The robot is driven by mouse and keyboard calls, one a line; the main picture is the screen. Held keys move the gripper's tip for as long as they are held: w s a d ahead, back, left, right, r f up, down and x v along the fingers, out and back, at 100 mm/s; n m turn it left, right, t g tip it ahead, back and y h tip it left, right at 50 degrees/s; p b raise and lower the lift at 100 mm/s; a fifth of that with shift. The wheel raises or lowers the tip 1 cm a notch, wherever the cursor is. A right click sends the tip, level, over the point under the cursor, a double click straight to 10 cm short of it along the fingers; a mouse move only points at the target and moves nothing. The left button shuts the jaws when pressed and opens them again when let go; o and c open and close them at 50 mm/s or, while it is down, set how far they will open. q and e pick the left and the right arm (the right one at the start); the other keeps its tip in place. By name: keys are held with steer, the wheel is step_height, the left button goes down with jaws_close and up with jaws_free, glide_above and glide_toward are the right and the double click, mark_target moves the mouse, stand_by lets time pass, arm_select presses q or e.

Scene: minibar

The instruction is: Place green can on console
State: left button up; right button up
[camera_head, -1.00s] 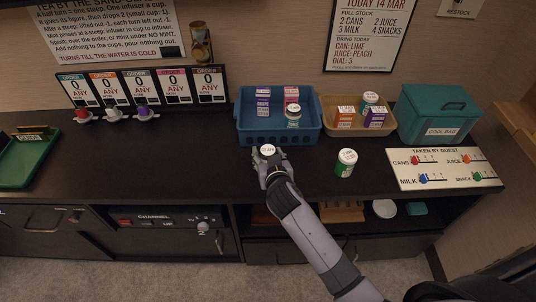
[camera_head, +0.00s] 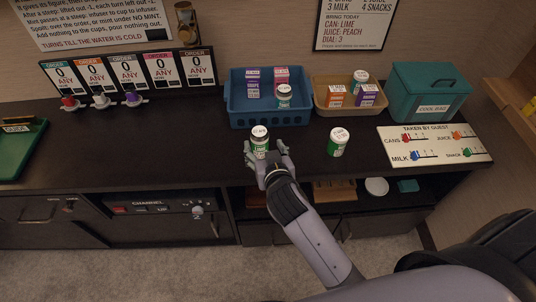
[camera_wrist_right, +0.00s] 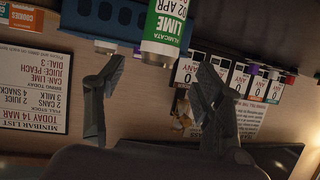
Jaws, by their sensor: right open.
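A green can with a white lid (camera_head: 260,140) stands upright on the dark console (camera_head: 180,150), in front of the blue tray. My right gripper (camera_head: 266,151) is open just in front of this can, its fingers to either side of the can's lower part. In the right wrist view the can (camera_wrist_right: 164,30) appears inverted, labelled LIME, beyond and between the spread fingertips (camera_wrist_right: 160,72), with a visible gap. A second green can (camera_head: 338,142) stands on the console to the right. My left gripper is not in view.
A blue tray (camera_head: 236,112) holds cartons and a can. A tan tray (camera_head: 322,104) holds cartons and a can. A teal cool bag (camera_head: 425,88) and a counter board (camera_head: 440,135) stand right. Order cards (camera_head: 125,75) stand left. The console's left-middle is clear.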

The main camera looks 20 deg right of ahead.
steer(key=v, duration=0.4)
stand_by(0.4)
